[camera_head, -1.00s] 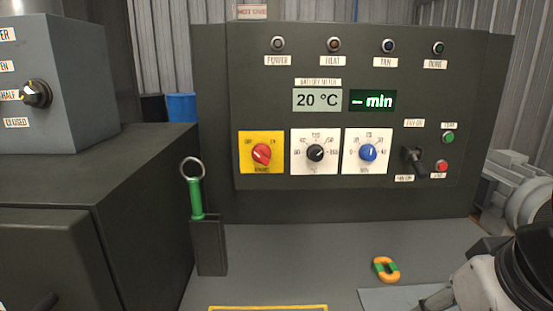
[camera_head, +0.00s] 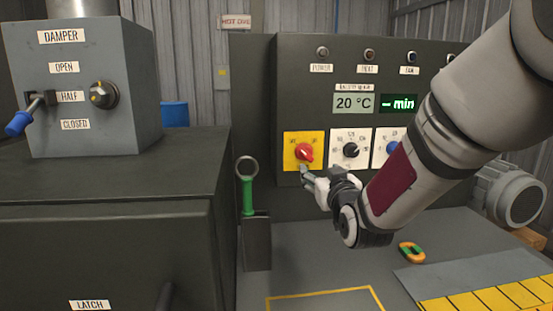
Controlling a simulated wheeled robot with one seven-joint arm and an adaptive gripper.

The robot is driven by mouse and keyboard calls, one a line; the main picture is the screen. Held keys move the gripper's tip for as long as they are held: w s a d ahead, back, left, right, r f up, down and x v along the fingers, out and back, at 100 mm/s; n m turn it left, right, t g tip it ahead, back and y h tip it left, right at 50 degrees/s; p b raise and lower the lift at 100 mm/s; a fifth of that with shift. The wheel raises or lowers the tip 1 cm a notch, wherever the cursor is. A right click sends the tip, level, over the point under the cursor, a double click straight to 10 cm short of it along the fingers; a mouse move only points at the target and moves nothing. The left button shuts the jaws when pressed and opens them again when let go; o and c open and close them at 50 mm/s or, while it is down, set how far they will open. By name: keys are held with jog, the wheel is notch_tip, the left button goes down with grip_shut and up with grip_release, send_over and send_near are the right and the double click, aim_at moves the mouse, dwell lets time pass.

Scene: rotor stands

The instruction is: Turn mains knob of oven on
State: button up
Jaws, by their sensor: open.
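The mains knob (camera_head: 304,153) is a red rotary knob on a yellow plate (camera_head: 291,164), at the lower left of the dark oven control panel (camera_head: 300,95). Its pointer leans to the upper left; the lettering around it is too small to read surely. My gripper (camera_head: 306,174) is open and empty, just below the knob at the plate's lower edge. I cannot tell whether it touches the plate. My arm comes in from the upper right and hides the right part of the panel.
A black dial (camera_head: 350,150) and a partly hidden blue dial (camera_head: 392,148) sit right of the mains knob. A green-handled tool (camera_head: 247,200) stands left of the panel. A damper box (camera_head: 85,85) with a lever is farther left. A green-orange ring (camera_head: 411,252) lies on the bench.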

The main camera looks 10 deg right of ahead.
aim_at(307, 156)
jog(key=w, duration=1.4)
jog(key=shift+a+p, duration=0.2)
jog(key=shift+p, duration=0.15)
jog(key=shift+r, duration=0.1)
jog(key=c, duration=1.2)
